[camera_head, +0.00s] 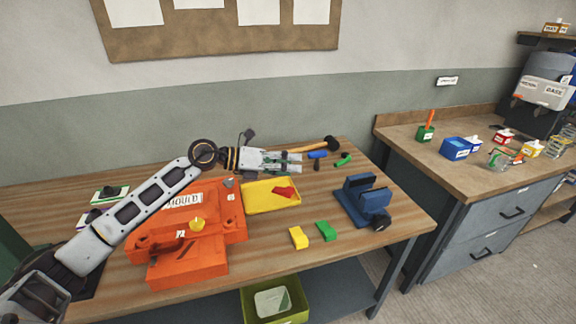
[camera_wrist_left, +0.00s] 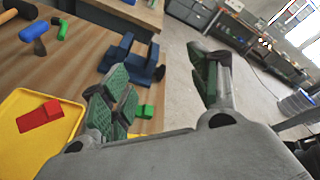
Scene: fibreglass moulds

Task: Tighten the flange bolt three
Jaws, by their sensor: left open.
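An orange mould (camera_head: 165,240) sits on the wooden bench, with a white label that reads upside down. A yellow knob (camera_head: 197,223) stands on its front part, and a small grey piece (camera_head: 229,183) is at its back right corner. I cannot tell which part is flange bolt three; my left arm crosses in front of the mould's left side. My left gripper (camera_head: 290,160) is open and empty, above the back of the bench beyond the yellow tray. Its green-padded fingers stand apart in the left wrist view (camera_wrist_left: 163,85). My right gripper is not seen.
A yellow tray (camera_head: 258,207) holds a red piece (camera_head: 284,192). A blue vise (camera_head: 352,209), yellow block (camera_head: 298,238) and green block (camera_head: 325,231) are to the right. A hammer (camera_head: 331,144) and small tools lie behind.

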